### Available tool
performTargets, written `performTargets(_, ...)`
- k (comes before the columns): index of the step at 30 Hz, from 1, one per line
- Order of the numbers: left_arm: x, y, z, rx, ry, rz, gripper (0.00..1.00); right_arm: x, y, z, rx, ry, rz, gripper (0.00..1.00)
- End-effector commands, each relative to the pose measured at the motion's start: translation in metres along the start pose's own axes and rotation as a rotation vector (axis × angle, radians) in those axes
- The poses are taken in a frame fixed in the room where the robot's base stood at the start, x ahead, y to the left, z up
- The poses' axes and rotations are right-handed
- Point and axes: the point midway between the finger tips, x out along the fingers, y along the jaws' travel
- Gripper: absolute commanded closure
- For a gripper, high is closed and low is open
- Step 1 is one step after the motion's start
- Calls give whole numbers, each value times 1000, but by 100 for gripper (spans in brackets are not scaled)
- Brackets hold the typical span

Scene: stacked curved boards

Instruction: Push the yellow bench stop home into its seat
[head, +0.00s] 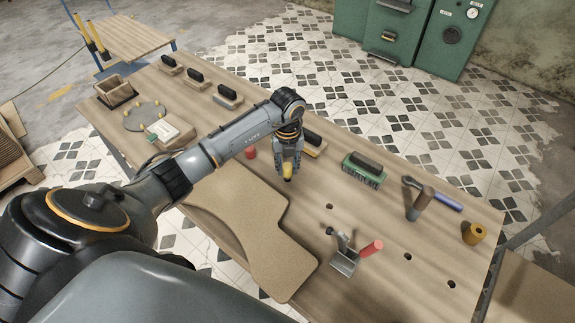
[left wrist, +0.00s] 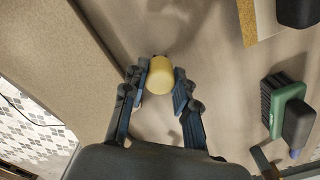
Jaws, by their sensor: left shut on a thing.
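The yellow bench stop (head: 288,172) is a short yellow cylinder at the middle of the workbench. My left gripper (head: 289,166) reaches down over the bench and is shut on it. In the left wrist view the stop's round top (left wrist: 159,76) sits between the two fingertips of the left gripper (left wrist: 159,80). The stop's lower end and any seat under it are hidden, so I cannot tell how deep it sits. Open round holes, such as one in the bench top (head: 329,206), show to the right. My right gripper is not in view.
A curved tan board (head: 265,240) lies just left of the stop. A clamp with a red handle (head: 371,248), a green brush (head: 364,169) and a yellow roll (head: 474,233) are to the right. Bare bench lies between.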

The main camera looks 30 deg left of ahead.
Motion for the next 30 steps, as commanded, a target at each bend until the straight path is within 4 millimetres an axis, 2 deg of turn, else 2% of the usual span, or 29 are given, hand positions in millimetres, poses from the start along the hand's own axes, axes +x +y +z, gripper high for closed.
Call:
performTargets(11,2,0,0,0,1,0,100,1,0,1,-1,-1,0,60)
performTargets(30,16,0,0,0,1,0,100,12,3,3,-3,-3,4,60)
